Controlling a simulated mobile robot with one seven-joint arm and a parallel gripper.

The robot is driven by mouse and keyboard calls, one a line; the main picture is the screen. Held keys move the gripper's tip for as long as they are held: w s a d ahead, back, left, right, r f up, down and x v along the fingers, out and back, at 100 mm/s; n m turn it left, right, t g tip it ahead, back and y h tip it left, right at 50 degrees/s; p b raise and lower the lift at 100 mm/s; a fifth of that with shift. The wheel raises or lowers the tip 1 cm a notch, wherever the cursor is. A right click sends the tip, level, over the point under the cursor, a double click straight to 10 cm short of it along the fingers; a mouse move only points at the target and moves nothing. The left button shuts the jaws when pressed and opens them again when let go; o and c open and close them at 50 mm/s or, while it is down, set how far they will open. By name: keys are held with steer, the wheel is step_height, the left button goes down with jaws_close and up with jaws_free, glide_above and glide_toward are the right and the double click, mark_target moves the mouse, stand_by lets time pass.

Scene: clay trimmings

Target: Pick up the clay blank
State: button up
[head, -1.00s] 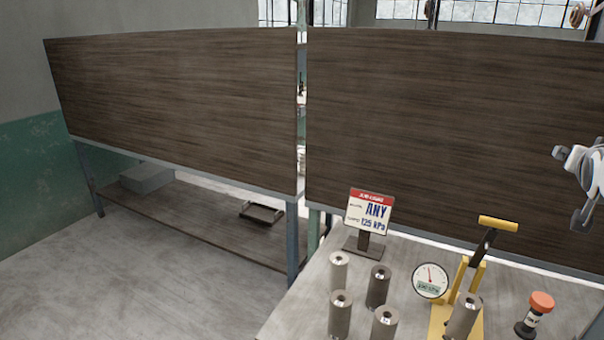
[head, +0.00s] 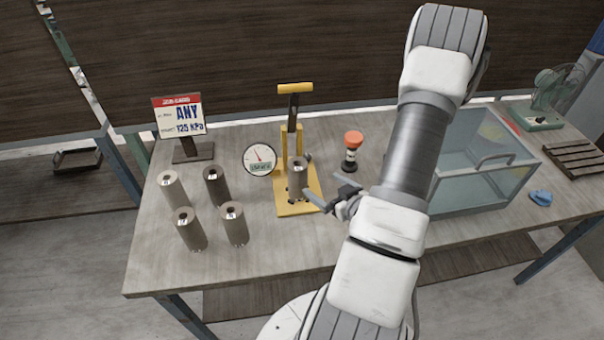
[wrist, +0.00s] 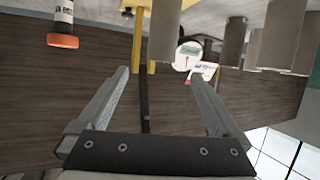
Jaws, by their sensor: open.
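Several grey-brown cylinders with a hole in the top, which look like clay blanks, stand upright on the table. Four-corner grouping at left: back left (head: 172,190), back right (head: 216,187), front left (head: 190,229), front right (head: 235,225). One more cylinder (head: 297,180) stands on the base of the yellow press (head: 296,205). My gripper (head: 338,200) is open and empty, just right of the press and apart from that cylinder. In the wrist view the open fingers (wrist: 160,78) have nothing between them; cylinders show beyond, upside down.
A round gauge (head: 259,159) and a sign (head: 180,117) reading ANY, 125 kPa stand behind the cylinders. An orange-topped plunger (head: 352,145) stands behind my gripper. A clear box (head: 470,190) fills the right side. The table front (head: 280,245) is bare.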

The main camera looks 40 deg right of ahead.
mark_target(301, 173)
steer(key=b+x, duration=0.2)
steer(key=b, duration=0.2)
steer(key=b+x, duration=0.2)
steer(key=b, duration=0.1)
steer(key=b+x, duration=0.1)
steer(key=b, duration=0.3)
steer(key=shift+w+a+f+b, duration=0.3)
steer(key=shift+w+a, duration=0.05)
steer(key=w+b, duration=0.1)
steer(key=b, duration=0.3)
steer(key=shift+w+f+b, duration=0.15)
steer(key=shift+f+b, duration=0.05)
steer(key=shift+b, duration=0.1)
steer(key=x, duration=0.2)
steer(key=b+x, duration=0.1)
steer(key=x, duration=0.1)
steer(key=shift+w+r, duration=0.1)
steer(key=shift+w, duration=0.25)
steer(key=shift+d+r+b+x, duration=0.15)
steer(key=shift+b+x, duration=0.1)
steer(key=shift+x, duration=1.05)
steer(key=shift+d+r+b+x, duration=0.1)
steer(key=shift+b+x, duration=0.1)
steer(key=shift+x, duration=1.15)
jaws_close()
steer(key=shift+w, duration=0.1)
